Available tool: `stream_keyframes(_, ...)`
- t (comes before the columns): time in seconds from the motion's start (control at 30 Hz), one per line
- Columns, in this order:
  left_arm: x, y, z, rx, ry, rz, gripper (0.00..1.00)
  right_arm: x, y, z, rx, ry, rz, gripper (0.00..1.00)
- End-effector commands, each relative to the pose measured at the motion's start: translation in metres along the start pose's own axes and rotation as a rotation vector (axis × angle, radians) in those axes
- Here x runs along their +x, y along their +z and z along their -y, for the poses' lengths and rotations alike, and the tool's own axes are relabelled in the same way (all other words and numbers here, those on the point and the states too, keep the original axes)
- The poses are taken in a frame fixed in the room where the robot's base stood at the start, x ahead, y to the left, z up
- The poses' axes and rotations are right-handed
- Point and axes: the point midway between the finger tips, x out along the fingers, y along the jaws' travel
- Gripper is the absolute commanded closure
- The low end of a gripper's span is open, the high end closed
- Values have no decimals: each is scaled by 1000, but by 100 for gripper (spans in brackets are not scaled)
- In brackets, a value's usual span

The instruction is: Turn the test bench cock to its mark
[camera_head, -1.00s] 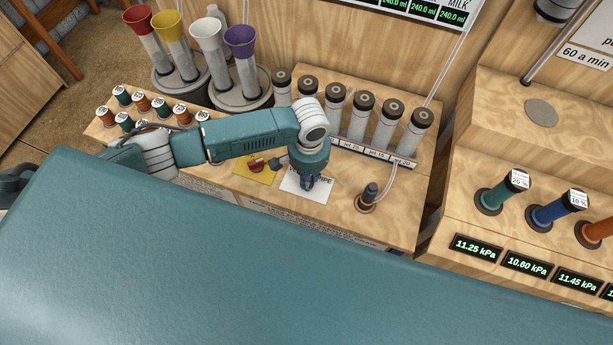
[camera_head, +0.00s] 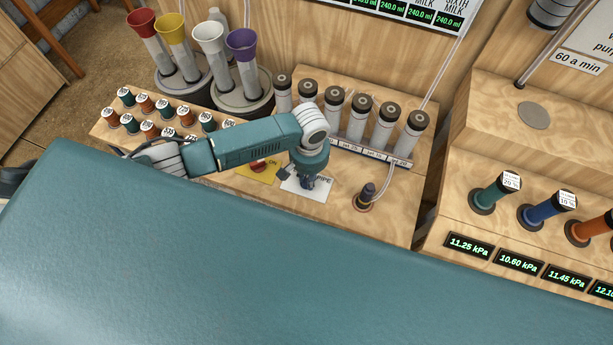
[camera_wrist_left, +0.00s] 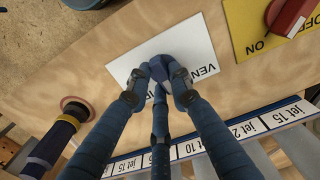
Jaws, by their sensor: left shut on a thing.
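The test bench cock (camera_wrist_left: 163,66) is a small dark blue-grey knob on a white plate (camera_wrist_left: 199,42) lettered "VEN…" at one end, the rest partly covered. In the head view the plate (camera_head: 322,190) shows "PIPE" at its right, and my gripper hides the cock. My left gripper (camera_wrist_left: 158,84) points down at the plate, its blue fingers shut around the cock. It also shows in the head view (camera_head: 308,183). The mark itself cannot be made out. My right gripper is in neither view.
A yellow plate (camera_wrist_left: 250,38) with a red switch (camera_wrist_left: 291,14) lies beside the white plate. A dark upright fitting (camera_head: 367,193) with a tube stands to its right. Grey jet cylinders (camera_head: 358,117) line the back; several spools (camera_head: 127,97) stand left.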

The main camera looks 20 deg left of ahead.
Motion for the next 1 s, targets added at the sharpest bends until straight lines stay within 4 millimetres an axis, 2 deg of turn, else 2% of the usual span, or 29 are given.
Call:
stream_keyframes(0.13,1,0,-1,-183,2,2,100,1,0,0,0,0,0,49)
stream_keyframes(0.47,0,-1,0,-221,1,1,100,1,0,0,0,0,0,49)
stream_keyframes(0.77,1,-2,0,-680,2,3,100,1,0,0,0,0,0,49)
stream_keyframes(0.8,0,-3,0,-680,1,1,74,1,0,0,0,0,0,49)
stream_keyframes(0.93,0,-4,1,-674,0,0,49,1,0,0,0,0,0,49)
stream_keyframes(1.0,0,-4,1,-673,0,0,49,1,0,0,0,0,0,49)
